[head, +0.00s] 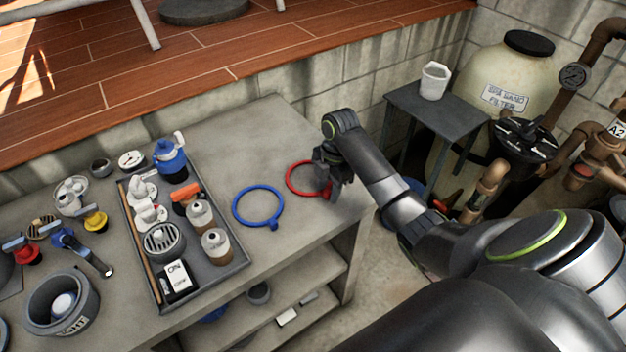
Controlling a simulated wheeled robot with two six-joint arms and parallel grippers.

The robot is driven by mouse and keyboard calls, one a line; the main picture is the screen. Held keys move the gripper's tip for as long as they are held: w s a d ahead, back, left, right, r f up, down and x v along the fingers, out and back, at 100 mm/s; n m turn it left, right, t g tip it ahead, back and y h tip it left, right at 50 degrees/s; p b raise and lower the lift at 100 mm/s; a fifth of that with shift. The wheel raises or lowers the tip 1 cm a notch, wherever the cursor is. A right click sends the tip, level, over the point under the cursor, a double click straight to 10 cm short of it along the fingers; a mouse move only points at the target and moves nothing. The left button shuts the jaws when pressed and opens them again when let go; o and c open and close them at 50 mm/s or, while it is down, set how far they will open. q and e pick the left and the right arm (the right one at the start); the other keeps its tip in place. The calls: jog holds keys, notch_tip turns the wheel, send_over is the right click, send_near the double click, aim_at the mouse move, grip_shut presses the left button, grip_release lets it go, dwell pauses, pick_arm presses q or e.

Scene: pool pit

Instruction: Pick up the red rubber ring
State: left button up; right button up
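The red rubber ring (291,179) lies on the grey bench top near its right end. My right gripper (331,188) is at the ring's right side, its fingers pointing down over the ring's tab. The fingers hide part of the ring there. I cannot tell whether they are closed on it or only around it. My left gripper is not in view.
A blue ring (258,206) lies just left of the red one. A grey tray (226,271) with several fittings stands further left. The bench's right edge (366,209) is close to my gripper. Bare bench top (240,140) lies behind the rings.

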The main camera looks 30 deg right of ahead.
jog(key=shift+f, duration=0.1)
jog(key=shift+c, duration=0.3)
grip_shut()
notch_tip(320, 180, up, 6)
jog(key=shift+f, duration=0.2)
notch_tip(320, 180, up, 2)
jog(key=shift+r+p, duration=0.2)
jog(key=shift+p, duration=1.05)
jog(key=shift+r+p, duration=1.05)
jog(key=shift+f, duration=0.1)
